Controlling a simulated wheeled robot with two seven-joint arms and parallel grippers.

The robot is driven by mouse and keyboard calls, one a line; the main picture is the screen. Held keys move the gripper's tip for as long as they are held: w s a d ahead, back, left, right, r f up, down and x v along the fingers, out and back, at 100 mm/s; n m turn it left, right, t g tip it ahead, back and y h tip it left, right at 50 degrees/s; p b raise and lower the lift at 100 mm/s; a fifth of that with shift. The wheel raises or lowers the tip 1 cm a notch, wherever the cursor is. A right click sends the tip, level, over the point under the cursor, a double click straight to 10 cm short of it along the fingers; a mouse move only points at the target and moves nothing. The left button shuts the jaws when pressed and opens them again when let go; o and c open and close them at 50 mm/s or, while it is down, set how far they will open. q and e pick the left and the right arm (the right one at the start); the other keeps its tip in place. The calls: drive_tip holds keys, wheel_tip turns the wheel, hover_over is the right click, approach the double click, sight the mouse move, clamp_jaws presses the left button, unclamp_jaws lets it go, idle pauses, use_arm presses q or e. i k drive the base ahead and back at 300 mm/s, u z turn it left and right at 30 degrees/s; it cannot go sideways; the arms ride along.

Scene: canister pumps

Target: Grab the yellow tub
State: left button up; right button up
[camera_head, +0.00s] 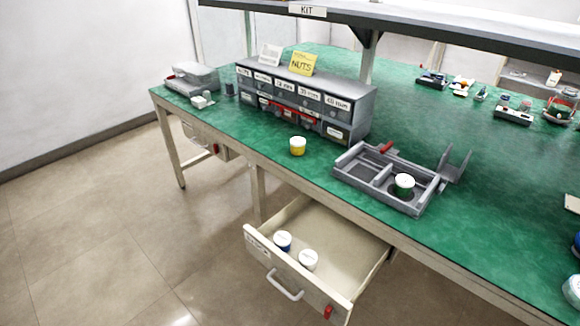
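The yellow tub (297,147) is a small round tub with a white lid. It stands upright on the green bench top, in front of the grey drawer cabinet and to the left of the grey tray. Nothing touches it or covers it. Neither of my grippers shows in the head view.
The grey drawer cabinet (361,108) stands behind the tub. Below the bench edge, an open drawer (262,257) juts out, holding a blue tub (283,241) and a white tub (308,260). A shelf (450,27) runs overhead.

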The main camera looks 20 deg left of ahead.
sight(297, 144)
drive_tip(key=k, duration=1.05)
drive_tip(key=u, duration=0.85)
drive_tip(key=i, duration=2)
drive_tip(key=z, duration=1.8)
